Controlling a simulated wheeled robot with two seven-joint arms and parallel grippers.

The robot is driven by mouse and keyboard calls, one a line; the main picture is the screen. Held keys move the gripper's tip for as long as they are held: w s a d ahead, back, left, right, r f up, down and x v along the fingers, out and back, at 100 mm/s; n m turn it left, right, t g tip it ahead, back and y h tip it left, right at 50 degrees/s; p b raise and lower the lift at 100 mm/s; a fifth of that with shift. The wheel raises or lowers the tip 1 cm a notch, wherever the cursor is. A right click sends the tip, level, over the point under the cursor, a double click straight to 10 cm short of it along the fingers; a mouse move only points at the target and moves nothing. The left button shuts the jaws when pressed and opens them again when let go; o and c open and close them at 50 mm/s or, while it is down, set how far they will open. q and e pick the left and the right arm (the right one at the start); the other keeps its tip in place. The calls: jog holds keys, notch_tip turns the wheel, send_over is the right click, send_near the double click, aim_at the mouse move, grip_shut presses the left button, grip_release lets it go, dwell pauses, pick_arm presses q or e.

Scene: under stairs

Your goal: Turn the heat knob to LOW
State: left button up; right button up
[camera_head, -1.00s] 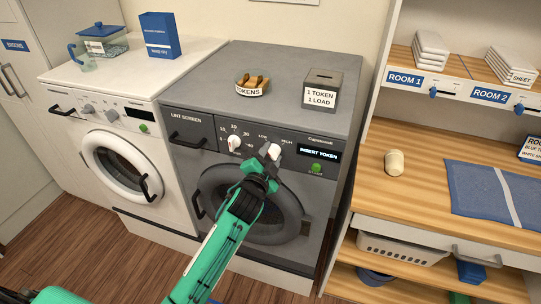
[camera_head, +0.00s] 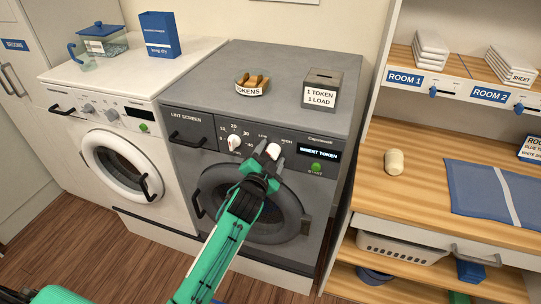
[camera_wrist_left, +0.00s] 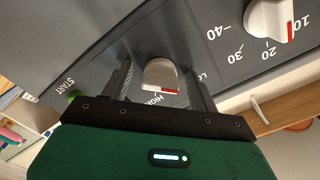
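The heat knob (camera_head: 273,150) is a white knob on the dark panel of the grey dryer (camera_head: 225,62), between the LOW and HIGH labels. In the left wrist view the knob (camera_wrist_left: 160,74) has its red mark on the side by HIGH; LOW is partly hidden by a finger. My left gripper (camera_head: 266,158) is at the panel with its fingers apart, one on each side of the knob. In the left wrist view, gaps show between the knob and both fingers of the gripper (camera_wrist_left: 161,88). My right gripper is not in view.
A numbered timer knob (camera_head: 235,142) sits left of the heat knob. A display (camera_head: 318,152) reading INSERT TOKEN and a green start button (camera_head: 316,167) are to its right. A token bowl (camera_head: 252,88) and a token box (camera_head: 321,90) stand on top of the dryer.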

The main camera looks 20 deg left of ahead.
pick_arm(q)
jog(key=s+b, duration=0.3)
jog(key=s, duration=1)
jog(key=shift+s+a, duration=0.25)
jog(key=shift+s, duration=0.15)
